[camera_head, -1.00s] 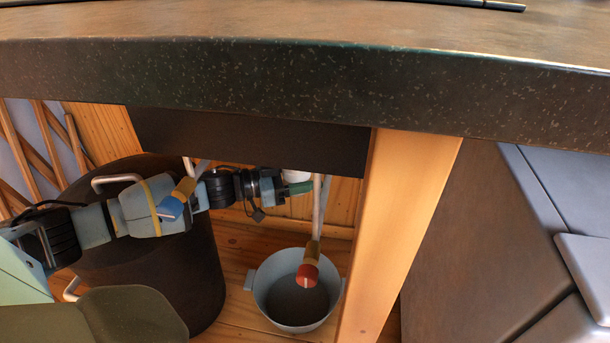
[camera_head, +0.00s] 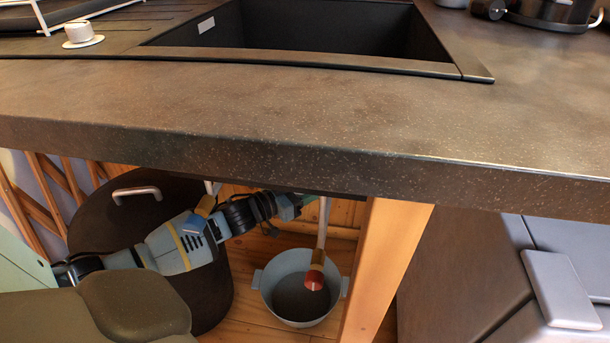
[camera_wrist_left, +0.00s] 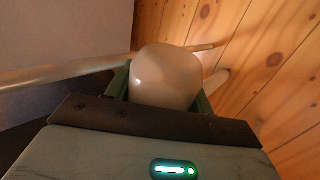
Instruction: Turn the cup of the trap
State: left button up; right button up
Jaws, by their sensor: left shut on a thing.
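The cup of the trap (camera_wrist_left: 166,78) is pale and rounded in the left wrist view. It sits between the two green fingers of my left gripper (camera_wrist_left: 163,88), which are shut on it. The cup is hidden there by the counter. A pale pipe (camera_wrist_left: 60,72) runs left of the cup in the wrist view. My right gripper is not in view.
A big dark drum (camera_head: 88,228) is at left, a wooden post (camera_head: 385,265) at right. The counter (camera_head: 300,95) with its sink lies above.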

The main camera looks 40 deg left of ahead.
pick_arm(q)
jog(key=n+y+p, duration=0.2)
jog(key=n+y, duration=0.1)
jog(key=y, duration=0.1)
jog(key=shift+a+t, duration=0.1)
jog(key=shift+t, duration=0.2)
jog(key=shift+a+n+y, duration=0.1)
jog(key=shift+n+y, duration=0.5)
jog(key=shift+y, duration=0.5)
jog(key=shift+a+f+n+y+p, duration=0.1)
jog(key=shift+n+y+p, duration=0.4)
jog(key=shift+y, duration=0.6)
jog(key=shift+a+n+y, duration=0.1)
jog(key=shift+n+y, duration=0.2)
jog(key=shift+n, duration=0.1)
jog(key=shift+s+g+y, duration=0.1)
jog(key=shift+g+y, duration=0.2)
jog(key=shift+g, duration=0.1)
jog(key=shift+a, duration=0.1)
